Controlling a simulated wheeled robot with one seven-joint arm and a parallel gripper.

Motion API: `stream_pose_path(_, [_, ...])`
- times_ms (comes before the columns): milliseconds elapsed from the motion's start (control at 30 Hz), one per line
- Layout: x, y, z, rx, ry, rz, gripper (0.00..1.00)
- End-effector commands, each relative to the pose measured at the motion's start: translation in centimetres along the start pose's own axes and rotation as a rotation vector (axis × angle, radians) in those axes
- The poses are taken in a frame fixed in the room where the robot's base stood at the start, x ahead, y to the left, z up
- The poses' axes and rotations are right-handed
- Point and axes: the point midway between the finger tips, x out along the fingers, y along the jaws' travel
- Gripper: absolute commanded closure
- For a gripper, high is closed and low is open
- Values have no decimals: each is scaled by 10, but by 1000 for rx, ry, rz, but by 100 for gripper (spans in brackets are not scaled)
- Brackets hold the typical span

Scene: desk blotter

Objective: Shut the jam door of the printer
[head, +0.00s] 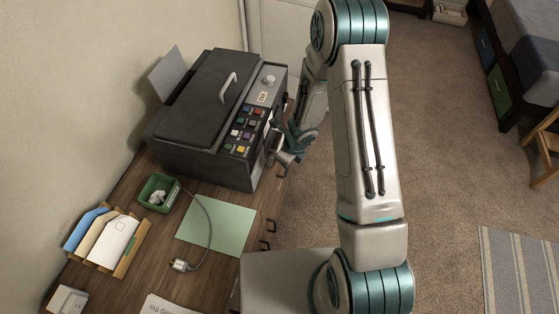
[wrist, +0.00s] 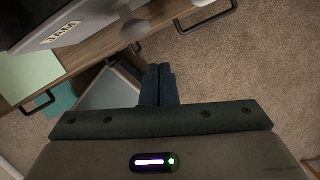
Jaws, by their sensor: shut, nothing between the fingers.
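The dark grey printer (head: 205,125) stands on the desk, with a handled lid and a panel of coloured buttons. Its right side, where my gripper is, is largely hidden by my arm in the head view. My gripper (head: 287,160) is beside the printer's right side, near the desk edge. In the wrist view its fingers (wrist: 158,72) are together and empty, apart from the panel.
The wooden desk (head: 125,200) has drawer handles (head: 270,226) along its front edge. A green sheet (head: 217,230), a green bin (head: 160,192), a cable plug (head: 180,265) and a file tray (head: 105,240) lie nearer. The carpet (head: 440,160) to the right is open floor.

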Motion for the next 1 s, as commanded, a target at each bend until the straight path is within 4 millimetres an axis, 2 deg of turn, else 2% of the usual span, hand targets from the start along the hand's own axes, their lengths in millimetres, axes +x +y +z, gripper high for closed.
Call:
stream_pose_path(33, [2,-6,-12,3,0,-4,100])
stream_pose_path(100, [-27,-5,-5,-7,-1,-3,100])
stream_pose_path(400, [-85,-10,-5,-6,-1,-2,100])
stream_pose_path(600, [-100,-12,-6,-3,0,-1,100])
stream_pose_path(867, [-102,-13,-6,0,0,-1,100])
stream_pose_path(1000, [-112,-21,0,83,-25,-43,100])
